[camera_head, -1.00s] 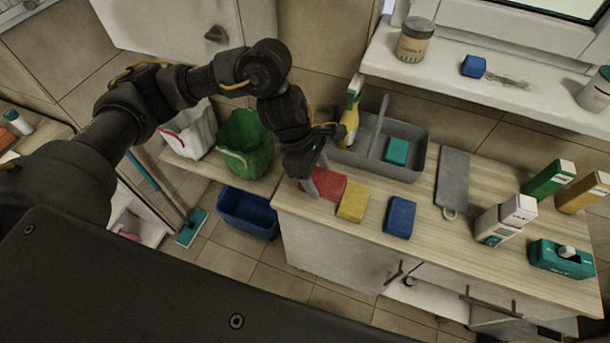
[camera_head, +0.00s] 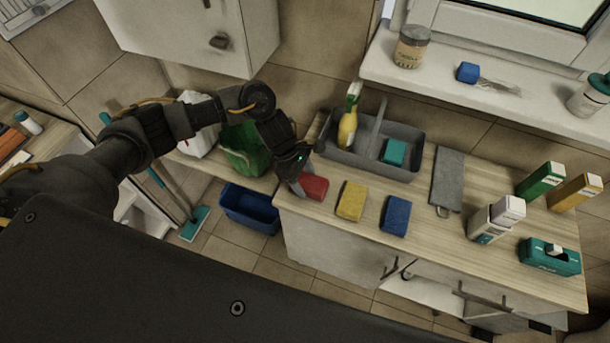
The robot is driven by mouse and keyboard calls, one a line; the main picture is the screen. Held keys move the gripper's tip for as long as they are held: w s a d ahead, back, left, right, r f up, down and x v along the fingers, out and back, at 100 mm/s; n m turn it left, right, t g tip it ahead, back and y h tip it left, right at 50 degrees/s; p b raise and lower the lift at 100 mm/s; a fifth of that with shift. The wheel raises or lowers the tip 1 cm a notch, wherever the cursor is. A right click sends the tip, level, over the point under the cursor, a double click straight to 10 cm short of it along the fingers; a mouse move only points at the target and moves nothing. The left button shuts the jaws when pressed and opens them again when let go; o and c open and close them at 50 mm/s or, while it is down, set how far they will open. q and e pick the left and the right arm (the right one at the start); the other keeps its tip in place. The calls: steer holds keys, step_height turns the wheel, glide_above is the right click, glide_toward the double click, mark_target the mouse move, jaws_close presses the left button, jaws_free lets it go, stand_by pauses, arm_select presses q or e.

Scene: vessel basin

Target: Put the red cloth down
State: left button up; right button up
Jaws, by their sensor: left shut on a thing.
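The red cloth (camera_head: 315,187), a small folded block, is at the left end of the wooden counter (camera_head: 330,222), left of the yellow cloth (camera_head: 351,201). My left gripper (camera_head: 298,188) points down at the cloth's left side and is shut on it. The fingers and the arm hide part of the cloth's left edge. The cloth looks at or very near the counter top; I cannot tell whether it rests fully on it. My right gripper is not in view.
A blue cloth (camera_head: 396,216) lies right of the yellow one. Behind stands a grey caddy (camera_head: 345,156) with a spray bottle (camera_head: 348,125) and a teal sponge (camera_head: 395,152). A blue bin (camera_head: 250,210) is on the floor left of the counter. A green bag (camera_head: 240,148) stands behind it.

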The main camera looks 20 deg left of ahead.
arm_select(q)
steer(key=shift+f, duration=0.15)
steer(key=o, duration=0.9)
